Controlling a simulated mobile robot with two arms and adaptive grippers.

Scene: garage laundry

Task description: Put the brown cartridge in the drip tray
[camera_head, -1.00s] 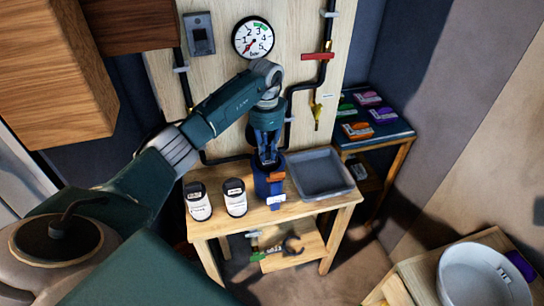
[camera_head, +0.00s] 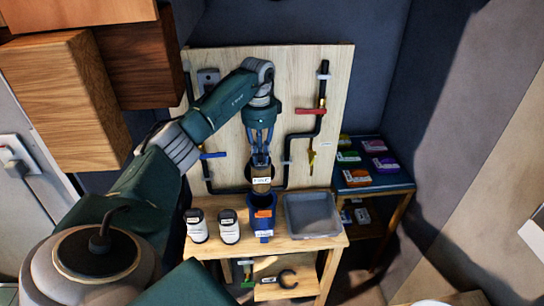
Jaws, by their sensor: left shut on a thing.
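My left gripper (camera_head: 261,158) is shut on the brown cartridge (camera_head: 261,180), a short cylinder with a white label band. The cartridge hangs roughly upright above the blue housing (camera_head: 262,222), in front of the wooden panel. The housing stands on the wooden bench and has an orange label. The drip tray (camera_head: 331,234), a grey, shallow square tray, sits on the bench just right of the housing and looks empty. My right gripper is not in view.
A side table at right holds coloured packets (camera_head: 372,146).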

